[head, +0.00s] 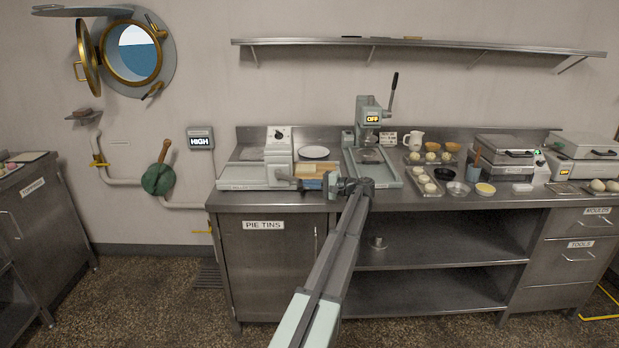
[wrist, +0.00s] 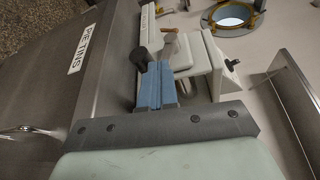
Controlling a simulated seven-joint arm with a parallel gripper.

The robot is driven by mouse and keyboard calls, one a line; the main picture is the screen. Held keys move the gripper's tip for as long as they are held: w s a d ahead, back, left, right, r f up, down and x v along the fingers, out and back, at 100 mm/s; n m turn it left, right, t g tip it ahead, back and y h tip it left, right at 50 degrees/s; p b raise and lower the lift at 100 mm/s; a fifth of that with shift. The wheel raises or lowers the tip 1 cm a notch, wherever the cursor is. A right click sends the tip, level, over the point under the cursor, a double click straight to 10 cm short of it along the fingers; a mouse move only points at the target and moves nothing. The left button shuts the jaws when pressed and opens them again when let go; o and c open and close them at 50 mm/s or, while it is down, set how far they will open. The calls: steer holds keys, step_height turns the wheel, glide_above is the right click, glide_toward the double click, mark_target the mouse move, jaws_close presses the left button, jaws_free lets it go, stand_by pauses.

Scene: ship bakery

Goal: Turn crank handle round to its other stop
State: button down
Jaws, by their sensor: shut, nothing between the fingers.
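The sheeter (head: 279,155), a pale machine with a dial, stands at the left end of the counter. It also shows in the wrist view (wrist: 198,65). A dark rounded knob (wrist: 140,58) is left of the fingertips. My gripper (wrist: 158,66) has its blue fingers together and empty, close to the grip; I cannot tell whether they touch it. In the head view my gripper (head: 308,184) is low beside the machine, and the crank is partly hidden there.
A press with a tall lever (head: 369,120) stands right of the sheeter, close to my arm. Bun trays and bowls (head: 458,188) are farther right. A green wall valve (head: 158,180) is left of the counter.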

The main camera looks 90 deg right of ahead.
steer(key=shift+w+f+t, duration=0.15)
steer(key=shift+f+t, duration=0.05)
steer(key=shift+f, duration=0.45)
steer(key=shift+w+f+t, duration=0.1)
steer(key=shift+f+t, duration=0.1)
steer(key=shift+f, duration=0.65)
steer(key=r+v, duration=0.2)
steer(key=v, duration=1)
steer(key=shift+s+d, duration=0.25)
steer(key=shift+s, duration=0.15)
steer(key=shift+r, duration=0.1)
